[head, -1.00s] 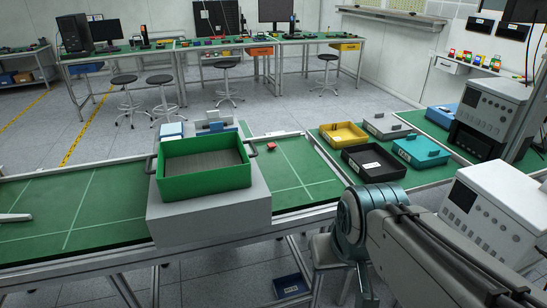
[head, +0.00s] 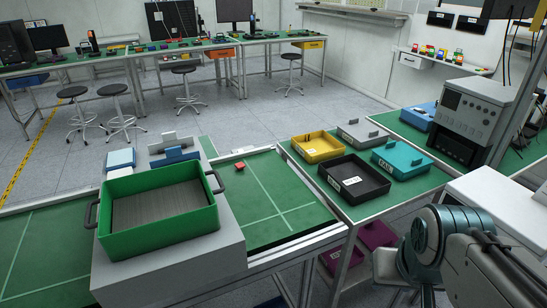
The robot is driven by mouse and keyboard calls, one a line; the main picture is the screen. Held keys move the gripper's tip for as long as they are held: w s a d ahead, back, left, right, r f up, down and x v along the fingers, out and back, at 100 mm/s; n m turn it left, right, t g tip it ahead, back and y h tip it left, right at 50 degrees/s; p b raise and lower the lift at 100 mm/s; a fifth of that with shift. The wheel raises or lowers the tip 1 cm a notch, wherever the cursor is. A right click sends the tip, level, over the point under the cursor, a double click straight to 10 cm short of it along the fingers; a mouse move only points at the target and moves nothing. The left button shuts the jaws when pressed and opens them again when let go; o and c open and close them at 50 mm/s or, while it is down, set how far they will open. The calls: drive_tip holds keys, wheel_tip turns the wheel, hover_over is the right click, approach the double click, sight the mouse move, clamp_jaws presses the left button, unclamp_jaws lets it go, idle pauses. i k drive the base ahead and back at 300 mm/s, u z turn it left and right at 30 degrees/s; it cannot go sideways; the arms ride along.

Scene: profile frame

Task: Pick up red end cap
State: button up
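A small red piece (head: 239,167), which looks like the red end cap, lies on the green bench top (head: 285,205) just right of the green bin. It is near the back edge of the bench, and nothing covers it. My arm shows at the lower right, with its joint and grey links in front of the white equipment. My gripper is not visible in the head view.
A green bin (head: 150,243) stands on a grey block (head: 216,262) at left. Yellow (head: 316,147), black (head: 354,179), grey (head: 363,134) and teal (head: 402,158) trays sit on the right bench. The bench right of the red piece is clear.

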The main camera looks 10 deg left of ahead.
sight(240, 165)
drive_tip(key=z, duration=0.1)
drive_tip(key=i, duration=0.65)
drive_tip(key=u, duration=0.75)
drive_tip(key=i, duration=0.45)
drive_tip(key=u, duration=0.5)
